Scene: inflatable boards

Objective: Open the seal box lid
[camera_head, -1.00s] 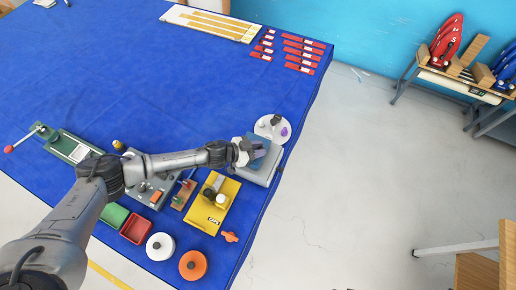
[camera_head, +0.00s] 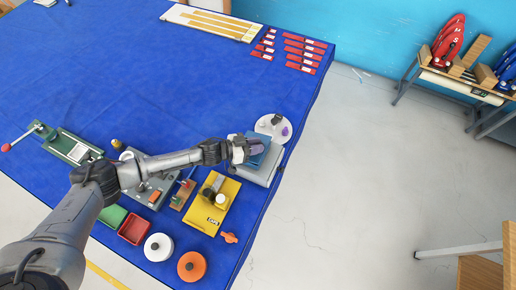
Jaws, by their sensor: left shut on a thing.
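The seal box (camera_head: 262,174) is a small grey box near the right edge of the blue-covered table. Its blue-grey lid (camera_head: 263,157) shows at the top, partly covered by my gripper. My left gripper (camera_head: 256,150) reaches in from the left and is shut on the lid. The fingertips are small here, and I cannot tell exactly how far the lid is raised. My right gripper is not in view.
A white round dish (camera_head: 273,127) stands just behind the box. A yellow device (camera_head: 212,204) lies to its front left, with an orange part (camera_head: 229,238) nearby. Red labelled strips (camera_head: 303,52) lie farther back. The table middle is clear.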

